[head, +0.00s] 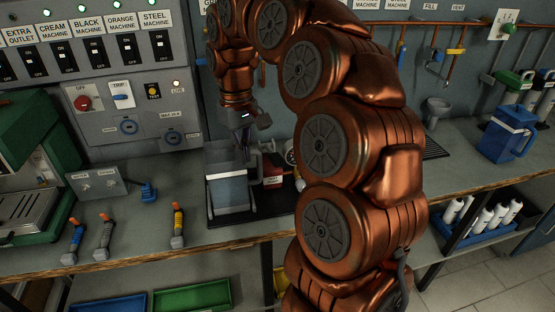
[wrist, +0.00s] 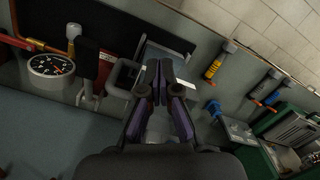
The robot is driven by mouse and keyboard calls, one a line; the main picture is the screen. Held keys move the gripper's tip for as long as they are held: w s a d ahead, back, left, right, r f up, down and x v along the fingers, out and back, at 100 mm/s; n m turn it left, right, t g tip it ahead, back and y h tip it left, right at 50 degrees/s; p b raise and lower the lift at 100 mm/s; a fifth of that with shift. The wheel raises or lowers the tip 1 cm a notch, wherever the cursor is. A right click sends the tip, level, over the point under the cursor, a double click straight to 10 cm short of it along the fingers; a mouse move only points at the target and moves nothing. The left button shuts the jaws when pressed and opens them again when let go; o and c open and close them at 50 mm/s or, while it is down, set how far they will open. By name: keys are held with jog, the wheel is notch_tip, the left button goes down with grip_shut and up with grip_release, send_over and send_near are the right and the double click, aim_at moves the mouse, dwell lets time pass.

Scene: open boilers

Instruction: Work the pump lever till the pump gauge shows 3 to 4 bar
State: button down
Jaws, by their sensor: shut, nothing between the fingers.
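My gripper (head: 243,150) points down over the bench, just above a clear tank of water (head: 228,190). Its fingers (wrist: 160,68) are together with nothing between them. In the wrist view the pump gauge (wrist: 50,66), with a black dial and pale rim, is at the left; its needle is too small to read. Beside it stands a dark upright grip (wrist: 88,58) that looks like the pump lever, apart from my fingers. A red block (head: 273,171) is right of the tank in the head view. My arm hides part of the pump area there.
A grey handle loop (wrist: 123,76) is close left of my fingers. A switch panel (head: 110,60) is behind. A blue jug (head: 507,137) stands at right.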

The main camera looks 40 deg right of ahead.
jog(key=s+a+f, duration=0.3)
jog(key=s, duration=0.6)
jog(key=s+a+f, duration=0.3)
jog(key=s+f, duration=0.1)
jog(key=s, duration=0.5)
jog(key=s+a+f, duration=0.3)
jog(key=s+a, duration=0.1)
jog(key=s, duration=0.5)
jog(key=shift+f+m+g, duration=0.25)
jog(key=shift+m+g, duration=0.15)
jog(key=shift+s+d, duration=0.1)
jog(key=shift+d, duration=0.05)
